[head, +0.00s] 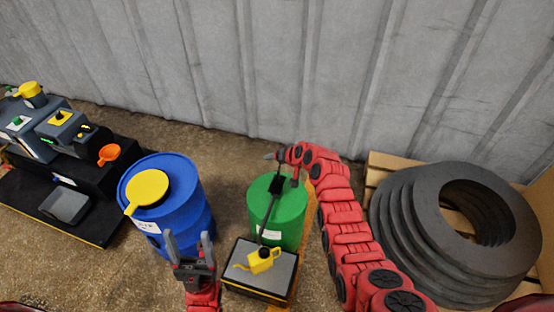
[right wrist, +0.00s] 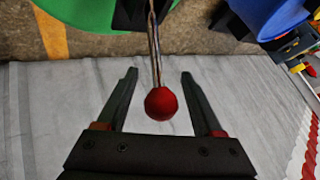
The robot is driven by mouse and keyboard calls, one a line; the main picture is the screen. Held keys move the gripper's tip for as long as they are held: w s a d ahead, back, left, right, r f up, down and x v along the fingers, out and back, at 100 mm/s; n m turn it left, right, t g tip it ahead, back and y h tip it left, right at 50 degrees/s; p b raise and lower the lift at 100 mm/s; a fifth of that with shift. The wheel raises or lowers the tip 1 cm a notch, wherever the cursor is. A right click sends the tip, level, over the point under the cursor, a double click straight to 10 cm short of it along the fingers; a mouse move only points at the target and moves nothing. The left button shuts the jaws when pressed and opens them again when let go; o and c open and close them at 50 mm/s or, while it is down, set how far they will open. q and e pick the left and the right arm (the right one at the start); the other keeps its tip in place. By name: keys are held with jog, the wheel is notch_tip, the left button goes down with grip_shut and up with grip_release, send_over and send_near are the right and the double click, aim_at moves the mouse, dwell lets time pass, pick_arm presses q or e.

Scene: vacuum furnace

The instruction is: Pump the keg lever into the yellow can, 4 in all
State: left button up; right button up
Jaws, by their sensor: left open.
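The green keg (head: 290,212) stands upright near the wall, with a dark pump (head: 272,192) on its top. The yellow can (head: 262,260) sits on a grey-topped black stand (head: 283,274) in front of the keg. In the right wrist view the keg lever's metal rod ends in a red ball (right wrist: 161,104). My right gripper (right wrist: 160,75) is open, its fingers on either side of the rod and ball with visible gaps. In the head view my right arm mostly hides that gripper above the keg. My left gripper (head: 189,244) is open and empty, left of the stand.
A blue drum (head: 207,215) with a yellow lid stands left of the keg. A black bench (head: 90,188) with machines and an orange funnel (head: 109,154) is at far left. Stacked dark rings (head: 400,220) lie on a pallet at right. The corrugated wall (head: 220,60) closes the back.

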jog(key=shift+r, duration=0.15)
jog(key=shift+s+d+r+p, duration=0.3)
jog(key=shift+s+r, duration=0.05)
jog(key=shift+r, duration=0.15)
jog(key=p+v, duration=0.3)
jog(key=v, duration=1.2)
jog(key=shift+s+d+r, duration=0.15)
jog(key=shift+s+d, duration=0.1)
jog(key=shift+s, duration=0.1)
